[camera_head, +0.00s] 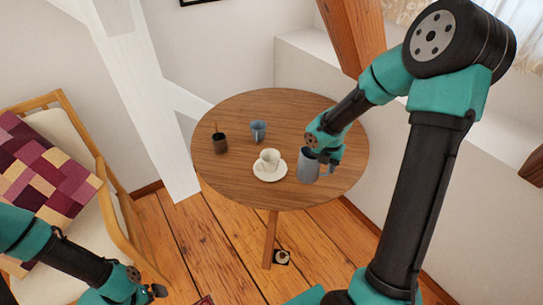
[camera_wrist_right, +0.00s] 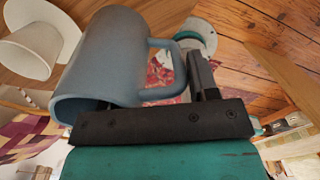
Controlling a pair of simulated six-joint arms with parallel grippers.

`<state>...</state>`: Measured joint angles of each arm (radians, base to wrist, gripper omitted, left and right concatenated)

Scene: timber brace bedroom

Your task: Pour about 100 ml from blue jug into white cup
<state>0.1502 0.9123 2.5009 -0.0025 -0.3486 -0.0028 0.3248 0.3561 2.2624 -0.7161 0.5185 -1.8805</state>
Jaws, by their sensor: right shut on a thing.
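The blue-grey jug (camera_head: 308,166) is at the front right of the round wooden table, right of the white cup. It looks roughly upright in the head view; I cannot tell whether it touches the table. My right gripper (camera_head: 328,157) is shut on the jug at its handle side. In the right wrist view the jug (camera_wrist_right: 108,62) fills the upper left, its handle beside the gripper finger. The white cup (camera_head: 269,157) stands on a white saucer (camera_head: 261,174); the cup also shows in the wrist view (camera_wrist_right: 30,50). My left gripper (camera_head: 148,285) is low at the left, away from the table.
A blue mug (camera_head: 258,128) and a dark cup (camera_head: 220,143) with a thin stick stand behind and left on the table (camera_head: 295,110). A wooden chair (camera_head: 112,205) with a patchwork cushion is at the left. A timber brace (camera_head: 352,35) rises behind the table.

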